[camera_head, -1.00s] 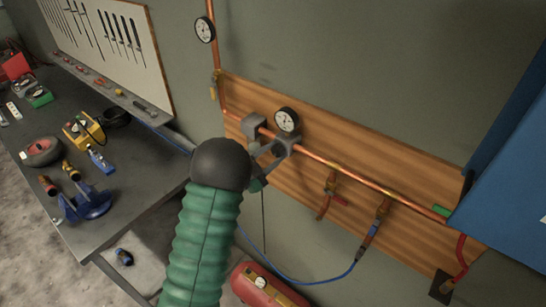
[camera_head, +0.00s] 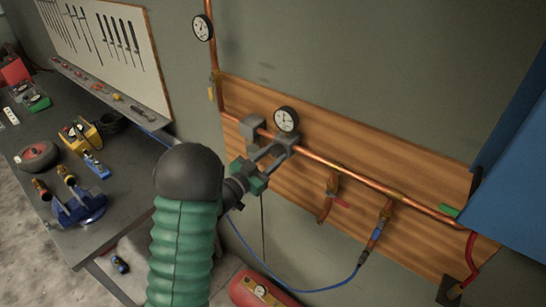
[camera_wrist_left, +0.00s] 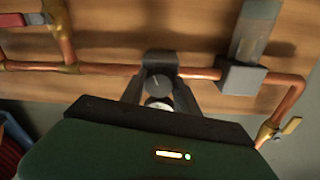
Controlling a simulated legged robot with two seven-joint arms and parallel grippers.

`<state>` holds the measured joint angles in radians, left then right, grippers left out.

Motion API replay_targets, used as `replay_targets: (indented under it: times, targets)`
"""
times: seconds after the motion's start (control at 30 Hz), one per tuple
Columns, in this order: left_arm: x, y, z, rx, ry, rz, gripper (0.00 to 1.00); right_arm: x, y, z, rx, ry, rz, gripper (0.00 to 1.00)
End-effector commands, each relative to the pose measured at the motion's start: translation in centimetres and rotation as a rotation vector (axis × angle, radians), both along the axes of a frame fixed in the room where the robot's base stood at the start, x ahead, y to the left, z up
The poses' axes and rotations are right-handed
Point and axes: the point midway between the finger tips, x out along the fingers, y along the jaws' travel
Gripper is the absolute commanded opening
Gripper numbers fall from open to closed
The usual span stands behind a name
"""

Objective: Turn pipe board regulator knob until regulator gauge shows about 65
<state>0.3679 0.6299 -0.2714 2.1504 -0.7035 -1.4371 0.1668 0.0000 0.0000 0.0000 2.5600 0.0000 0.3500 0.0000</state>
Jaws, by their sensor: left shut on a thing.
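The pipe board (camera_head: 330,160) is a wooden panel on the wall with copper pipe across it. The regulator gauge (camera_head: 286,119) has a white round face and sits on the grey regulator body (camera_head: 289,140). Its needle is too small to read with certainty. My left gripper (camera_head: 274,154) reaches the regulator from the lower left. In the left wrist view, its two dark fingers (camera_wrist_left: 158,92) are shut on the round grey regulator knob (camera_wrist_left: 158,83), one on each side. In the head view the fingers mostly hide the knob. My right gripper is not in view.
A second gauge (camera_head: 202,28) is on the vertical pipe. A grey block (camera_head: 252,128) sits left of the regulator. Red and blue-handled valve branches hang on the right, with a blue hose (camera_head: 300,290) below. A workbench (camera_head: 125,160) stands left and a blue cabinet (camera_head: 510,190) right.

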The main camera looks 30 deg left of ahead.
Motion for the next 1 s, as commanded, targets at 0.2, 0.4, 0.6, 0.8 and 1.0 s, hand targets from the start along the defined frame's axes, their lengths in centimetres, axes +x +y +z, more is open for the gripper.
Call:
replay_targets:
  times: [0.2, 0.4, 0.6, 0.8, 1.0]
  targets:
    - [-0.1, 0.0, -0.4, -0.005, 0.011, 0.001, 0.0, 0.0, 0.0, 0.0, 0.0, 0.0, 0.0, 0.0]
    - [-0.1, 0.0, -0.4, -0.004, 0.011, 0.001, 0.44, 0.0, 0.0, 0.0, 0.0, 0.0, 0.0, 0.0]
    - [0.0, 0.0, -0.2, -0.002, 0.005, 0.001, 0.59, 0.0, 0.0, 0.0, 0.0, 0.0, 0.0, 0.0]
    - [0.0, 0.0, -0.1, -0.002, 0.003, 0.0, 0.59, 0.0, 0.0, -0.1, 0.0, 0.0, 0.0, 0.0]
    - [-2.4, 0.5, -0.6, -0.002, 0.001, 0.004, 0.59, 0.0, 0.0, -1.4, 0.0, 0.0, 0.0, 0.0]
